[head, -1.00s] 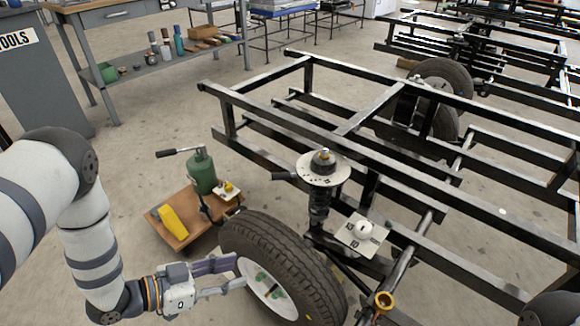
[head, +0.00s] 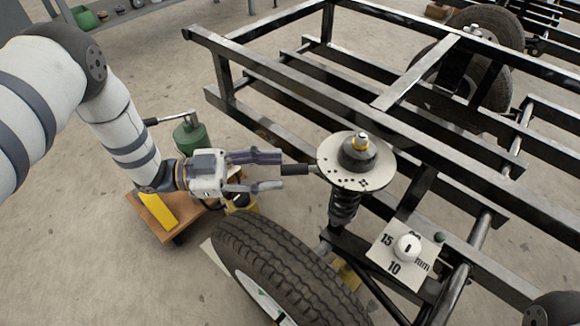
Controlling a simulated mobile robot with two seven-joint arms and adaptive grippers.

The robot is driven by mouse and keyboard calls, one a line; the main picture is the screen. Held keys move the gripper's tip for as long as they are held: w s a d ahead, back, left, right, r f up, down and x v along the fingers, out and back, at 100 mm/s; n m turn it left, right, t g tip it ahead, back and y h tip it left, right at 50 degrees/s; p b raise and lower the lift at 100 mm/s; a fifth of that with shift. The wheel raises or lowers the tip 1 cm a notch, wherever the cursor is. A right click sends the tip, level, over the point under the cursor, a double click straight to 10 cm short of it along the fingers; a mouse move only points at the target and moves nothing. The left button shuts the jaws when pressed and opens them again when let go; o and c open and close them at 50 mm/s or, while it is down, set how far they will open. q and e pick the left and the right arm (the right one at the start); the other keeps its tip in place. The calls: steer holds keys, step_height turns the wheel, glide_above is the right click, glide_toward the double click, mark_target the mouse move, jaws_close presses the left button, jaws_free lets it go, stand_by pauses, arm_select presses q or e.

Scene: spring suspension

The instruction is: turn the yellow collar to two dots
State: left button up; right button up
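A pale round plate (head: 328,150) with groups of black dots surrounds the hub. Which dots the collar is set to is too small to tell. A black handle (head: 299,170) sticks out to the left from the plate's side. My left gripper (head: 281,171) is open, its fingertips above and below the handle's outer end in this view. I cannot tell whether they touch it. My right gripper is out of view.
A white knob (head: 407,248) sits on a card marked 10, 15 and mm, right of the strut. The tyre (head: 285,262) lies below my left gripper. Black frame rails (head: 300,95) run behind. A green jack (head: 189,137) stands by a wooden trolley (head: 158,212).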

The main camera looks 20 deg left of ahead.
mark_target(289, 170)
arm_select(q)
steer(key=x, duration=0.4)
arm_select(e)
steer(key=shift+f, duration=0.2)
arm_select(q)
steer(key=shift+w, duration=0.1)
jaws_close()
steer(key=s+n+t+y+p, duration=0.1)
steer(key=t+p, duration=0.1)
steer(key=s+d+n+t+y+p, duration=0.1)
steer(key=n+t+p, duration=0.1)
steer(key=shift+s+d+y, duration=0.3)
steer(key=shift+s+d, duration=0.05)
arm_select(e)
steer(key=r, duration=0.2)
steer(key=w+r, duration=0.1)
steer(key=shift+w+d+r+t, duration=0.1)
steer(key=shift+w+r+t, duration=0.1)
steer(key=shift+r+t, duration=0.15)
